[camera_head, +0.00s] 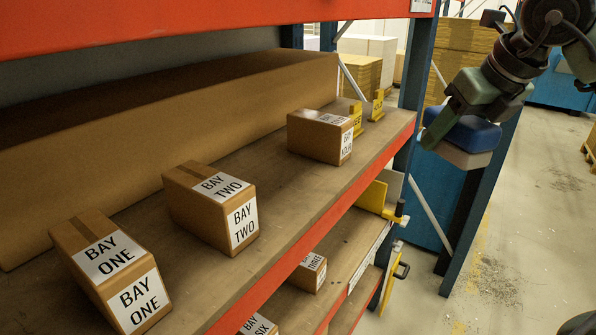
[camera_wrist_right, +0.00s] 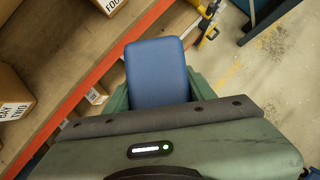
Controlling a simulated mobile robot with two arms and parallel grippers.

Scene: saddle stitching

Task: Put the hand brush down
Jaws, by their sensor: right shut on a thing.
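The hand brush (camera_head: 468,134) has a blue back and a pale bristle side that faces down. My right gripper (camera_head: 448,128) has green fingers and is shut on the brush. It holds the brush in the air, to the right of the shelf's orange front edge and in front of a blue upright. In the right wrist view the brush's blue back (camera_wrist_right: 157,72) lies between the two green fingers. The far finger is mostly hidden in the head view. My left gripper is not in view.
The upper shelf (camera_head: 265,190) holds boxes marked BAY ONE (camera_head: 110,275), BAY TWO (camera_head: 210,210) and another box (camera_head: 320,136) farther along. Bare shelf shows between them. Yellow holders (camera_head: 366,112) stand at the far end. Lower shelves hold more boxes (camera_head: 308,270). Open floor (camera_head: 510,230) lies right.

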